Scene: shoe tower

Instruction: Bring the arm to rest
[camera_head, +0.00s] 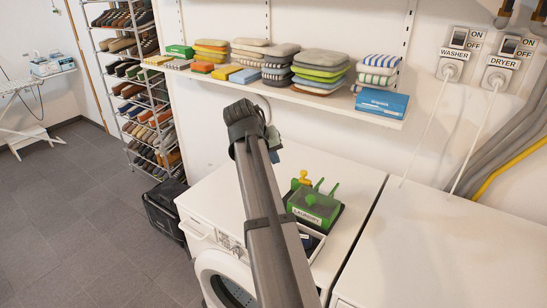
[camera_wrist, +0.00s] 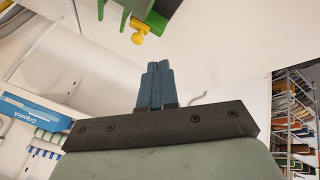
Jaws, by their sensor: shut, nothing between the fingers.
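My arm reaches up from the bottom of the head view over the white washer top. My gripper (camera_wrist: 158,68) shows in the wrist view as two blue-grey fingers pressed together, with nothing between them. In the head view the gripper (camera_head: 273,145) is mostly hidden behind the wrist; only a small part shows beside the arm's end, over the back of the washer. In the wrist view the fingers are apart from the green holder and the yellow knob near the top edge.
A green laundry holder (camera_head: 314,205) stands on the washer (camera_head: 215,190), right of my arm. A wall shelf (camera_head: 340,103) with folded towels and a blue box (camera_head: 382,103) hangs behind. A shoe tower (camera_head: 140,95) stands left, with a black case (camera_head: 165,208) below. The dryer top (camera_head: 450,250) is clear.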

